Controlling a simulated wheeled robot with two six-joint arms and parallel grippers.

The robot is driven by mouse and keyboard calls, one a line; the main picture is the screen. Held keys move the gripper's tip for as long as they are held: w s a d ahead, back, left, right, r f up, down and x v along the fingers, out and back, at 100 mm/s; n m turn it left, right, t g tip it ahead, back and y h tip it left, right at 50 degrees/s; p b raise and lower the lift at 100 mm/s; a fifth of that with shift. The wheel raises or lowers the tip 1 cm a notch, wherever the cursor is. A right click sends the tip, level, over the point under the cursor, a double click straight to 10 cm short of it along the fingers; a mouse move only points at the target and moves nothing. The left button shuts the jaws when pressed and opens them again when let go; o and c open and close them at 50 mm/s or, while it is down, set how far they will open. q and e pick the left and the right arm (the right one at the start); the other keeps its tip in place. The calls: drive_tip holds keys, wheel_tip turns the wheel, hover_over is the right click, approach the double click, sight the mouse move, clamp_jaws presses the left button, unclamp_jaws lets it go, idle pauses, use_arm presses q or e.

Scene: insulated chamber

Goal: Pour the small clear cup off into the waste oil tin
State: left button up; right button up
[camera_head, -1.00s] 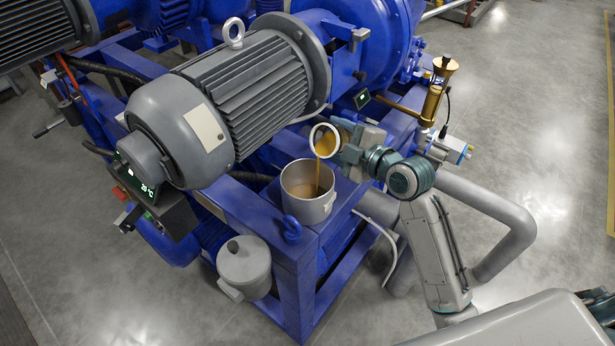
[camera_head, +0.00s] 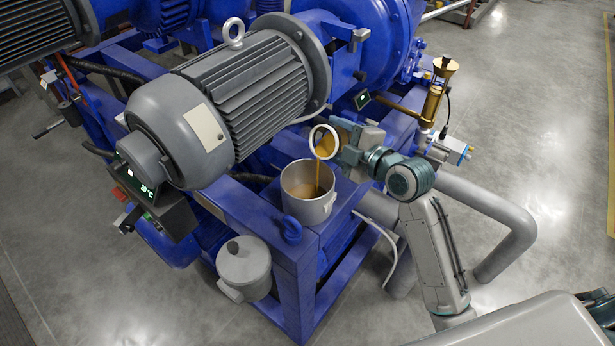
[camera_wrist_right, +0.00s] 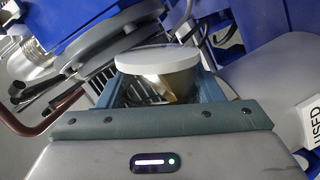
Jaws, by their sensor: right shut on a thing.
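The small clear cup (camera_head: 325,142) has a white rim and amber oil in it. It is tipped over with its mouth toward the camera, above the waste oil tin. A thin amber stream runs from its lip into the open grey metal tin (camera_head: 297,205), where brown liquid shows. My right gripper (camera_head: 340,143) is shut on the cup. In the right wrist view the cup (camera_wrist_right: 175,82) sits between the gripper's fingers (camera_wrist_right: 165,95). My left gripper is not in view.
The tin stands on a blue frame (camera_head: 250,207) beside a large grey motor (camera_head: 245,95). A lidded grey pot (camera_head: 244,265) hangs at the frame's front. A brass cylinder with a funnel (camera_head: 434,100) stands to the right. A label reading "USED" (camera_wrist_right: 312,122) shows at the right wrist view's edge.

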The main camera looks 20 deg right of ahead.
drive_tip(key=shift+r+n, duration=0.3)
drive_tip(key=shift+n, duration=0.2)
idle(0.8)
drive_tip(key=shift+s+a+r+n+t+h+b, duration=0.15)
drive_tip(key=shift+s+a+r+n+b, duration=0.1)
drive_tip(key=shift+a+n+b, duration=0.15)
drive_tip(key=shift+s+a+r+n+t+h+b, duration=0.2)
drive_tip(key=shift+a+n+b, duration=0.1)
drive_tip(key=shift+a+b, duration=0.15)
idle(0.9)
drive_tip(key=shift+s+a+f+n+b, duration=0.15)
drive_tip(key=shift+f+n+b, duration=0.25)
drive_tip(key=shift+n+b, duration=0.5)
idle(0.6)
drive_tip(key=shift+b, duration=0.35)
